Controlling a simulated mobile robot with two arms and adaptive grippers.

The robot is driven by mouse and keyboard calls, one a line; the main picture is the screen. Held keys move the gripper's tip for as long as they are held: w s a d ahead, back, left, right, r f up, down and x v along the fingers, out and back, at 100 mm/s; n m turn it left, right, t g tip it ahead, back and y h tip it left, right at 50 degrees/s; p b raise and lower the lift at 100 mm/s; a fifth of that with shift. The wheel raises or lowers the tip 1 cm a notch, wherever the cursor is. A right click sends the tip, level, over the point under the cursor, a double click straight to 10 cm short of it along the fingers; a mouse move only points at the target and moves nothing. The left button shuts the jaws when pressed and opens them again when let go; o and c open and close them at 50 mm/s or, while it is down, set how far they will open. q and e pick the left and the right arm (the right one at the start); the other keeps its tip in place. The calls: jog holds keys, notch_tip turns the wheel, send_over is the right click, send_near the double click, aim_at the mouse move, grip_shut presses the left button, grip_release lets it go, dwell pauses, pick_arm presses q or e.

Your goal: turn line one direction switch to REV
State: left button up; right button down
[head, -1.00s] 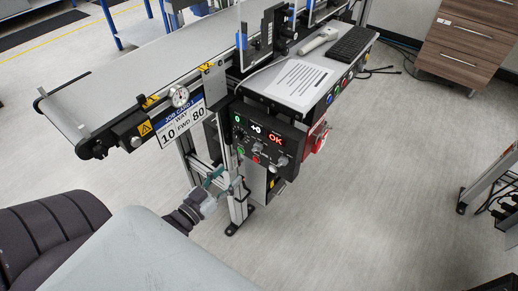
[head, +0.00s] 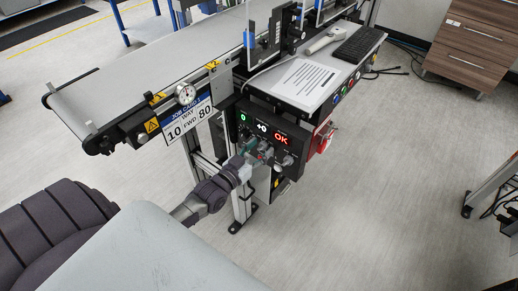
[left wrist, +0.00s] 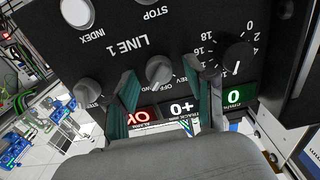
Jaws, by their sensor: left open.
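The line one control panel (head: 237,131) hangs under the conveyor's side and fills the left wrist view upside down. The direction switch (left wrist: 160,71) is a round grey knob with REV, OFF and FWD marks beside the LINE 1 label. I cannot tell surely which mark its pointer faces. My left gripper (head: 256,152) is at the panel's front. In the left wrist view, its teal-padded fingers (left wrist: 168,70) are open, one on each side of the switch, with gaps between them and the knob. In the head view the gripper hides the switch. My right gripper is not in view.
A speed dial (left wrist: 237,57) sits close beside one finger, and a STEP knob (left wrist: 89,90) is near the other. INDEX (left wrist: 77,12) and STOP buttons lie beyond. A job card (head: 188,121) reads 10, FWD, 80. A red switch (head: 322,138) is on the panel's right side.

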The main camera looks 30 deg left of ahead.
pick_arm(q)
grip_shut()
jog(key=shift+n, duration=0.3)
jog(key=n+p, duration=0.1)
jog(key=n, duration=0.1)
jog(key=shift+n, duration=0.4)
jog(key=n, duration=0.2)
jog(key=shift+a+n+p, duration=0.1)
jog(key=shift+n+p, duration=0.2)
jog(key=n, duration=0.2)
jog(key=shift+n, duration=0.4)
jog(key=n, duration=0.2)
jog(key=shift+f+n, duration=0.1)
jog(key=shift+n, duration=0.2)
jog(key=n+b, duration=0.1)
jog(key=n, duration=0.5)
jog(key=shift+a+f+b, duration=0.1)
jog(key=shift+b, duration=0.2)
jog(key=shift+n, duration=0.4)
